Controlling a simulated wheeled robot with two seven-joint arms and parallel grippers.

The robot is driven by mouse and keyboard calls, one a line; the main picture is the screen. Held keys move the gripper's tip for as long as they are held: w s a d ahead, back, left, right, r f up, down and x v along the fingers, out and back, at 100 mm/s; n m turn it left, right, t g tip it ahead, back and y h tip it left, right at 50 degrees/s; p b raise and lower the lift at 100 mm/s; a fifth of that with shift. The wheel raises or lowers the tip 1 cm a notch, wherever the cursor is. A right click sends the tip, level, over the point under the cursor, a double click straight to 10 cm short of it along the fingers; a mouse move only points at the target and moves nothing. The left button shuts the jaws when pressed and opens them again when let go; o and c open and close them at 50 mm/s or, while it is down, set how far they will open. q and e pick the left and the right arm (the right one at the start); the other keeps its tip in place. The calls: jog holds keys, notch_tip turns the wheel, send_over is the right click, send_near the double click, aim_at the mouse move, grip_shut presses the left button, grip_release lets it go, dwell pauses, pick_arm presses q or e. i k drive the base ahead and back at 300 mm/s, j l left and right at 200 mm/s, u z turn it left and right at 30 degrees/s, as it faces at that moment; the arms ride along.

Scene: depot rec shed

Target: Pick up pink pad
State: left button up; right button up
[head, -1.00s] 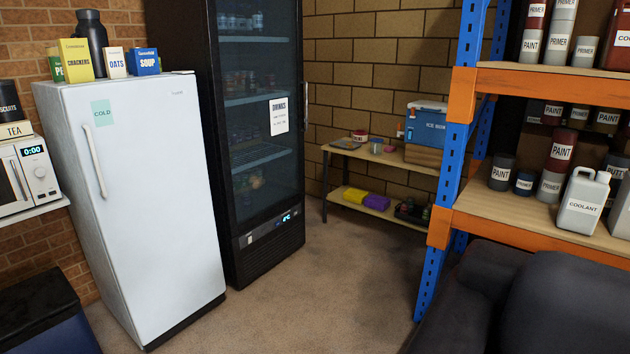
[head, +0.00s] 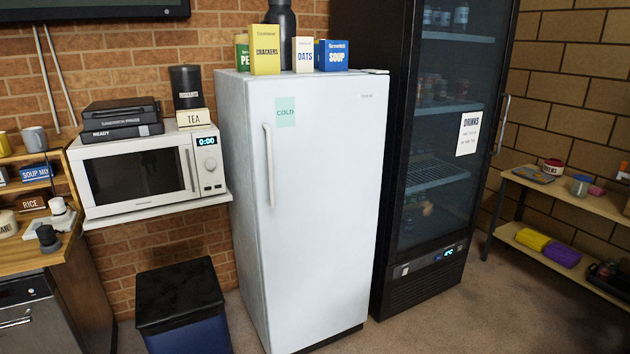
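A small pink item (head: 596,190) lies on the top board of the low shelf unit (head: 612,211) at the right. It may be the pink pad, but it is too small to tell for sure. It sits just right of a grey-green cup (head: 580,185). Neither of my grippers is in view.
A tin with a red lid (head: 553,167) and a flat tray (head: 535,173) share that board. Yellow (head: 532,239) and purple (head: 562,255) bundles lie below. A drinks cooler (head: 430,180), white fridge (head: 315,200) and dark bin (head: 182,300) stand left. Floor (head: 490,305) before the shelf is clear.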

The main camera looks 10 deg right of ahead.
aim_at(597, 191)
jog(key=i+z, duration=0.4)
jog(key=i+j+z, duration=0.2)
jog(key=i+z, duration=0.2)
jog(key=i, duration=0.15)
jog(key=i+l+z, duration=0.25)
jog(key=z, duration=0.15)
jog(key=i+z, duration=0.8)
jog(key=i+j+z, duration=0.1)
jog(key=i+z, duration=0.3)
jog(key=i+u, duration=0.15)
jog(key=i, duration=0.8)
jog(key=i+l+u, duration=0.15)
jog(key=i, duration=0.8)
